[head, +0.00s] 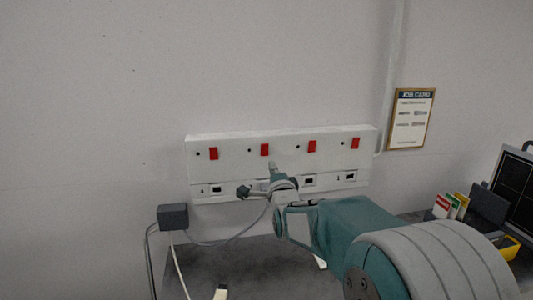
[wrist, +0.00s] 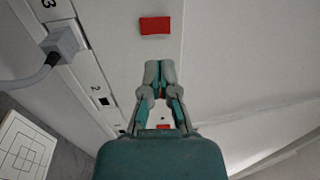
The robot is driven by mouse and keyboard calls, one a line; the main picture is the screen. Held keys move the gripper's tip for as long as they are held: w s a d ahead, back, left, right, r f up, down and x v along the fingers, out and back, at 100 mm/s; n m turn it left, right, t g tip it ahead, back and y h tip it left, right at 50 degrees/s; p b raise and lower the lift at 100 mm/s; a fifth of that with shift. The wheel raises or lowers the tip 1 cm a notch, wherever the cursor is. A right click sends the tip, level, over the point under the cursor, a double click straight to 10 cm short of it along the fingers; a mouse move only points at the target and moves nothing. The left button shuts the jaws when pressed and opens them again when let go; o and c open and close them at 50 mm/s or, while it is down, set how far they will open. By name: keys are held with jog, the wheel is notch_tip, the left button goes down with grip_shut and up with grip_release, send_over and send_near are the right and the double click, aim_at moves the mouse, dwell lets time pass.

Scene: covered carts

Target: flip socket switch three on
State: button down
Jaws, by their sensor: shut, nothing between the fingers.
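A white socket panel (head: 230,170) on the wall carries a row of several red switches with sockets below. The second red switch from the left (head: 264,149) sits above the socket with the plug. In the wrist view that red switch (wrist: 155,25) lies just beyond my fingertips, in line with the plug (wrist: 62,42) by the number 3. Whether it is on or off I cannot tell. My gripper (head: 272,168) is shut and empty, close to the panel, slightly below and right of this switch. It also shows in the wrist view (wrist: 160,75), with another red switch (wrist: 163,127) partly hidden behind it.
A grey box (head: 173,217) with cables is at the lower left, above a dark worktop (head: 245,265). A framed job card (head: 411,119) hangs at right. Folders (head: 450,206) and a dark screen (head: 515,180) stand at the far right. The wall above the panel is clear.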

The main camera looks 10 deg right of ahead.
aim_at(265, 146)
jog(key=w, duration=0.2)
jog(key=w+r, duration=0.1)
jog(key=w, duration=0.5)
jog(key=shift+w+r, duration=0.15)
jog(key=shift+w+r+g, duration=0.2)
jog(key=shift+r+g, duration=0.3)
jog(key=shift+g, duration=0.2)
jog(key=shift+a, duration=0.1)
